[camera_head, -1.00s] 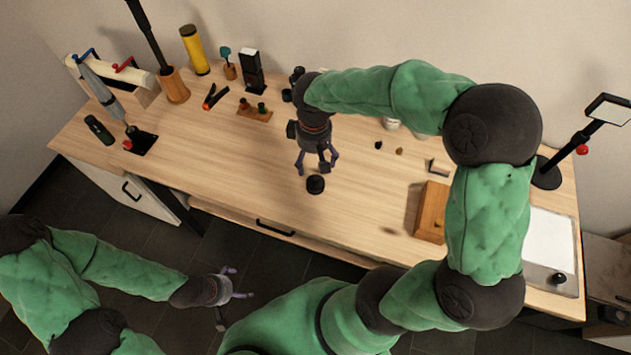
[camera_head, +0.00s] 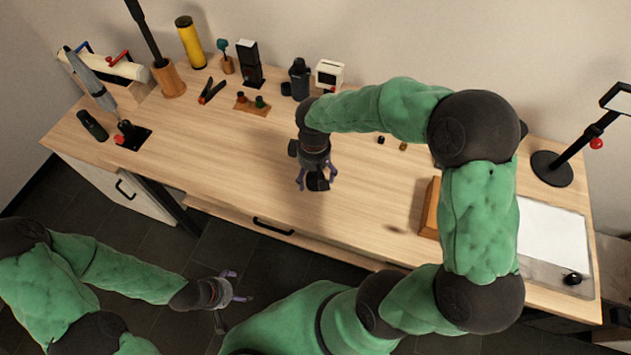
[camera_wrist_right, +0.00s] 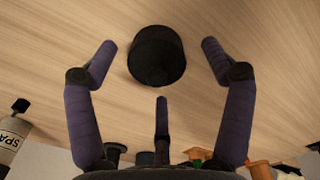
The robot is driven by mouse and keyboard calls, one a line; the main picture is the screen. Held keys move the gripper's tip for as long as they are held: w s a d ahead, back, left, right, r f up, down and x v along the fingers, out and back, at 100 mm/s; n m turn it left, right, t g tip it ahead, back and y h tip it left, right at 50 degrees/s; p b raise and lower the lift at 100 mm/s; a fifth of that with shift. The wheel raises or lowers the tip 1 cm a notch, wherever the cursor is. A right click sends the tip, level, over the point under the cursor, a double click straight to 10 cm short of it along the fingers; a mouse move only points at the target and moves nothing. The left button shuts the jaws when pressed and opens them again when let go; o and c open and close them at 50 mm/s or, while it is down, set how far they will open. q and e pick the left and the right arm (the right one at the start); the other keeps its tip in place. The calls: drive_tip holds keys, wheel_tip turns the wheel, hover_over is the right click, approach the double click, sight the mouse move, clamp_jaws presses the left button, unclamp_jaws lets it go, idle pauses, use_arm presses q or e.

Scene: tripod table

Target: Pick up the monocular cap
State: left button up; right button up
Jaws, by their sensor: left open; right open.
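The monocular cap looks to be the small black round piece (camera_head: 317,182) on the wooden table near its front edge. In the right wrist view this black cap (camera_wrist_right: 157,55) lies on the wood, just beyond and between the spread fingers. My right gripper (camera_head: 316,180) is open over the cap, pointing down, and partly hides it in the head view. Its fingers also show in the right wrist view (camera_wrist_right: 158,60), apart from the cap at both sides. My left gripper (camera_head: 238,287) is open and empty, low in front of the table.
A black monocular-like object (camera_head: 300,79) stands at the back beside a white box (camera_head: 329,74). A wooden block (camera_head: 430,210) lies right of my right gripper, partly behind my arm. A lamp (camera_head: 552,168) stands at the right. The wood left of the gripper (camera_head: 220,150) is clear.

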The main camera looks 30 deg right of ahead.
drive_tip(key=shift+f, duration=0.85)
drive_tip(key=shift+r, duration=0.1)
drive_tip(key=c, duration=1)
drive_tip(key=shift+o, duration=0.2)
